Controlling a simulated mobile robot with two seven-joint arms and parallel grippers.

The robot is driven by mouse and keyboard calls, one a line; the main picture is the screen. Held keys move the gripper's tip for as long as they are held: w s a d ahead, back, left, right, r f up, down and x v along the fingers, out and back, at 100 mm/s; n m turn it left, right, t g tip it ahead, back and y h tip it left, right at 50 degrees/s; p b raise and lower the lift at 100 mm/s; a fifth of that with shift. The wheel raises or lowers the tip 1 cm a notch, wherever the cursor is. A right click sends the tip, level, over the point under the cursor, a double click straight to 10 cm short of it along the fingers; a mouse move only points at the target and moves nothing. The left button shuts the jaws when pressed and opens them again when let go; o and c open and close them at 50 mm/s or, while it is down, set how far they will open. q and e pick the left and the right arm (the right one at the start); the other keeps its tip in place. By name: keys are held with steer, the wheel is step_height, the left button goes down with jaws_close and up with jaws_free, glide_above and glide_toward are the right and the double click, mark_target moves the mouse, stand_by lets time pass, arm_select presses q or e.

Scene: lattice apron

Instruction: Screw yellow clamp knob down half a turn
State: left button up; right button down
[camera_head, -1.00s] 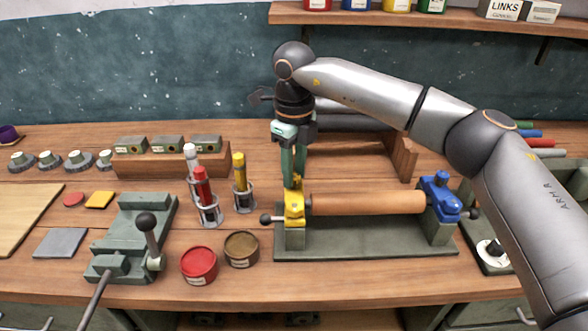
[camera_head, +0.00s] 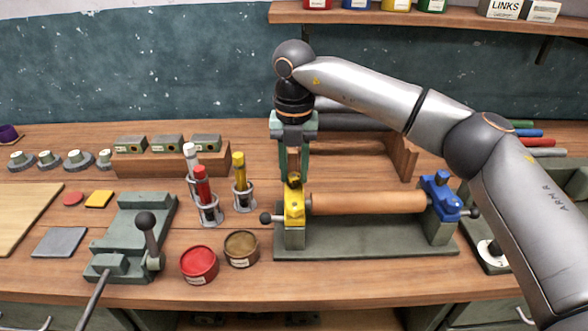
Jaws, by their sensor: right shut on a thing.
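The yellow clamp (camera_head: 294,207) stands at the left end of a green base plate (camera_head: 350,243), with its knob at the top. My right gripper (camera_head: 293,179) points straight down from above and is shut on the knob, whose top is mostly hidden between the fingers. A brown roller (camera_head: 368,203) lies between the yellow clamp and a blue clamp (camera_head: 441,197) at the right end. A dark ball-ended lever (camera_head: 266,218) sticks out left of the yellow clamp. My left gripper is not in view.
Red (camera_head: 199,263) and brown (camera_head: 241,249) tins stand left of the base plate. Behind them are red (camera_head: 203,188), white and yellow tubes in holders. A green press with a ball lever (camera_head: 146,221) is further left. A wooden rack (camera_head: 402,158) stands behind the roller.

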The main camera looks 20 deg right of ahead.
mark_target(294, 176)
steer(key=m, duration=0.6)
steer(key=m+b, duration=0.1)
steer(key=m, duration=0.5)
steer(key=shift+r+m, duration=0.1)
steer(key=shift+m, duration=0.2)
stand_by(0.4)
steer(key=c, duration=0.6)
jaws_free()
step_height(294, 176, up, 12)
steer(key=shift+r, duration=0.2)
steer(key=shift+s, duration=0.1)
